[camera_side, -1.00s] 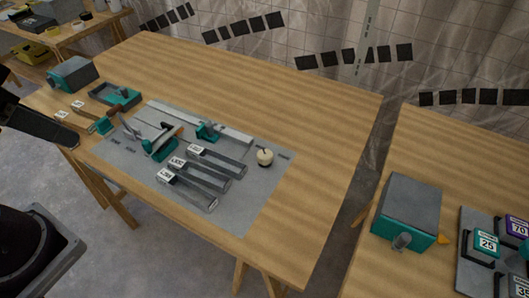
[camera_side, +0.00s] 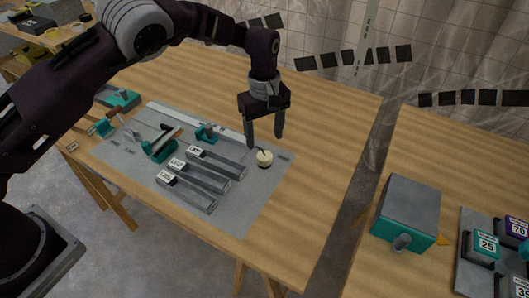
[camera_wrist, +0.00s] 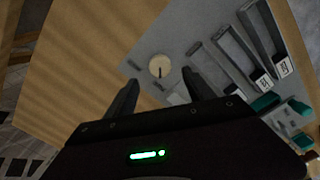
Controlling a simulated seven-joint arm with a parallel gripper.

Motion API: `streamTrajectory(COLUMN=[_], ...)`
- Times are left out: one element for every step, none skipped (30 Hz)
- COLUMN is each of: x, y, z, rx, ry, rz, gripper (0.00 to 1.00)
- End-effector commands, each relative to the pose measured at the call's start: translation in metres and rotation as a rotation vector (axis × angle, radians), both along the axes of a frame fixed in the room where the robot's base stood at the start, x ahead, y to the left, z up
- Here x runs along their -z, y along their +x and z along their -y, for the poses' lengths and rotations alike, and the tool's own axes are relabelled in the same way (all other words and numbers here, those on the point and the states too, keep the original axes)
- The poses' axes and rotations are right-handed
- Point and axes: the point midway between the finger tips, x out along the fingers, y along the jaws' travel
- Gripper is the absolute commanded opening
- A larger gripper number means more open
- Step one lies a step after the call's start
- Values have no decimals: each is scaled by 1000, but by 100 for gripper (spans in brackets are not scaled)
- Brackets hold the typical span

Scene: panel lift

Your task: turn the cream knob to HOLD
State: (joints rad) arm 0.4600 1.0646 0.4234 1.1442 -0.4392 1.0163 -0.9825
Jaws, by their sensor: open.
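The cream knob (camera_side: 265,158) sits on the right part of the grey panel (camera_side: 240,212). It is round, with a dark pointer mark on top. In the wrist view the knob (camera_wrist: 159,66) lies beyond the fingertips, with its dark mark pointing down in the picture. My gripper (camera_side: 265,142) points down, open and empty, above and just behind the knob, apart from it. In the wrist view my gripper's two fingers (camera_wrist: 163,88) are spread. Small dark marks lie on the panel beside the knob, too small to read.
Several labelled grey bars (camera_side: 200,180) lie on the panel left of the knob. A teal clamp (camera_side: 159,149) and a smaller teal part (camera_side: 207,132) stand farther left. A grey-teal box (camera_side: 407,212) is on the right table. The wood right of the panel is clear.

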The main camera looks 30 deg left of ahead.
Motion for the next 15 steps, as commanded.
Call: streamTrajectory(x=[8,12,20,26,32,41,46,51,58,62,65,69,71,72,72], y=[0,0,0,-1,0,-1,0,-1,0,0,0,0,0,0,0], z=[1,1,0,0,0,0,0,0,0,0,0,0,0,0,0], rx=[-3,-3,-3,-3,-3,-2,-2,-2,-2,-2,-2,-2,-2,-2,-2], ry=[3,4,4,5,4,4,4,4,4,4,4,4,3,3,3], rz=[-3,-2,-4,-5,-4,-6,-4,-4,-4,-3,-2,-4,-3,-3,-2], gripper=[62,62,62,62,62,62,62,62,62,62,62,62,62,62,62])
